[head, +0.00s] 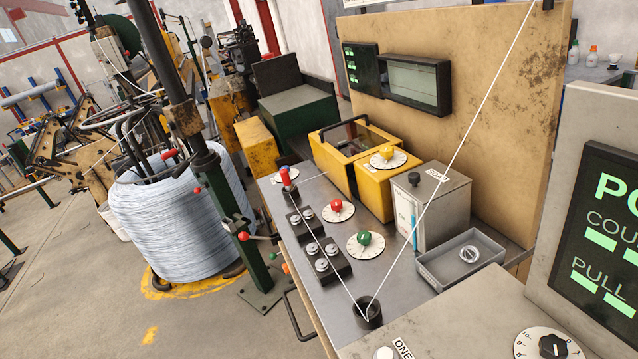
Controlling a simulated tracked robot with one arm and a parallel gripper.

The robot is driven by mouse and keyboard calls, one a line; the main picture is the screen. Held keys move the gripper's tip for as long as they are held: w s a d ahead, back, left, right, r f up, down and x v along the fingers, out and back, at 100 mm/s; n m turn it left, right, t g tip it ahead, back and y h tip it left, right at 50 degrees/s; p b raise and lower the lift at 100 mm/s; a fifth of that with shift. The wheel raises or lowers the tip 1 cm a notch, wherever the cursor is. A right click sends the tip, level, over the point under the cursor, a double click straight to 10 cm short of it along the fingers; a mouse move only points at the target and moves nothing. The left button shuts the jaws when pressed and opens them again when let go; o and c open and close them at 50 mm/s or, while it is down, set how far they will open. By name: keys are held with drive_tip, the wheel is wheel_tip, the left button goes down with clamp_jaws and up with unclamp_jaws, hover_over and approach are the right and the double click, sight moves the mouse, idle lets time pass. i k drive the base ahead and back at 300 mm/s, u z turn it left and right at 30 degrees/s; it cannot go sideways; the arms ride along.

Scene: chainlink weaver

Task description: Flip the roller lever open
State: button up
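Two dark roller blocks, a rear one (301,224) and a front one (323,262), sit near the left edge of the grey metal bench top (330,290), each with pale rollers. A red-topped upright lever (286,178) stands at the far end of the rear block. A small orange-tipped handle (285,268) shows beside the front block, at the bench's left edge. I cannot tell for certain which of these is the roller lever, or whether it is open. A white wire (442,175) comes down to a black round guide (368,312) and runs back along the blocks. My gripper is not in view.
Red (337,206), green (364,238) and yellow (387,152) dial knobs, a grey box (432,205) and a grey tray (460,259) crowd the right of the rollers. A red-ball lever (244,237) on a green post stands left of the bench. Floor lies clear at lower left.

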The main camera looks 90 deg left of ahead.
sight(243, 237)
drive_tip(key=u, duration=0.05)
drive_tip(key=k, duration=0.2)
drive_tip(key=u, duration=3.35)
drive_tip(key=k, duration=1.15)
drive_tip(key=z, duration=0.45)
drive_tip(key=i, duration=1)
drive_tip(key=z, duration=0.1)
